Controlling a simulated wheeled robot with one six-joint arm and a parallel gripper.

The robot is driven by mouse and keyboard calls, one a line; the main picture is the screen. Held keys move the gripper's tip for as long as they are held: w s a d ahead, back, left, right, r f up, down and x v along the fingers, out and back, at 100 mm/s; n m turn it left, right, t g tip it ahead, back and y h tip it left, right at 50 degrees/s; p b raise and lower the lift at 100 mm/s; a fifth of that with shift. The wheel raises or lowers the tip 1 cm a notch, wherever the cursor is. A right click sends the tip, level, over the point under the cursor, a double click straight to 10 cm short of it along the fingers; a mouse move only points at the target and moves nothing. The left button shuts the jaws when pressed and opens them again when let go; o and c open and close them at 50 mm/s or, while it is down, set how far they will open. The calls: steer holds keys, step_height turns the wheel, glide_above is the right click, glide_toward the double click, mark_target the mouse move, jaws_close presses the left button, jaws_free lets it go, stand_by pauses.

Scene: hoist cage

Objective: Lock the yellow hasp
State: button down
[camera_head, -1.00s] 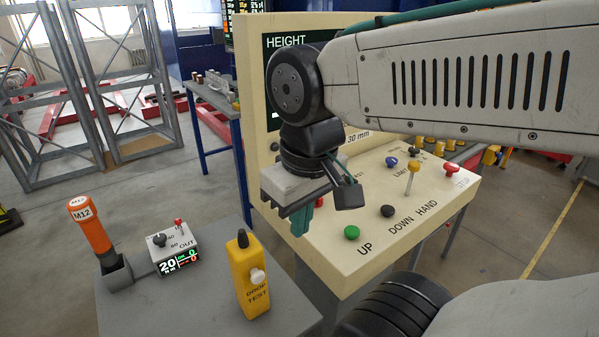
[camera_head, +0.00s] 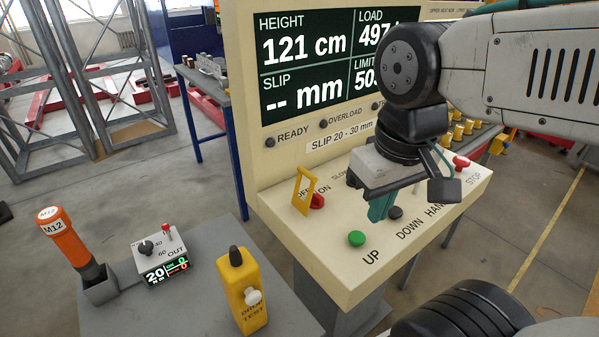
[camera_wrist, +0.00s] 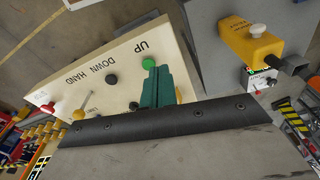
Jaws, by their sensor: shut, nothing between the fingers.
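The yellow hasp (camera_head: 303,188) stands up from the sloped face of the cream control console (camera_head: 335,277), beside a red knob (camera_head: 317,201) at the OFF/ON label. It looks like a flat yellow frame with an opening, tilted upright. Whether it covers the knob I cannot tell. My gripper (camera_head: 379,208) has teal fingers, shut and empty, above the console to the right of the hasp. In the wrist view my gripper (camera_wrist: 158,90) shows near the green UP button (camera_wrist: 148,63); the hasp is not clearly seen there.
A display panel (camera_head: 330,60) rises behind the controls. A red STOP button (camera_head: 461,163) is at the console's right. A grey stand (camera_head: 200,310) at front left holds an orange M12 tool (camera_head: 66,236), a small readout box (camera_head: 160,256) and a yellow DROP TEST pendant (camera_head: 246,292).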

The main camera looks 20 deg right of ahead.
steer(key=w+a+n+g+h, duration=0.1)
steer(key=w+n+g+h, duration=0.45)
steer(key=n, duration=0.85)
steer(key=n+t+h, duration=0.7)
steer(key=n, duration=1.7)
glide_toward(305, 174)
steer(key=v, duration=0.7)
steer(key=shift+a+f, duration=0.1)
steer(key=shift+a, duration=0.1)
steer(key=x, duration=1.4)
steer(key=shift+d, duration=0.1)
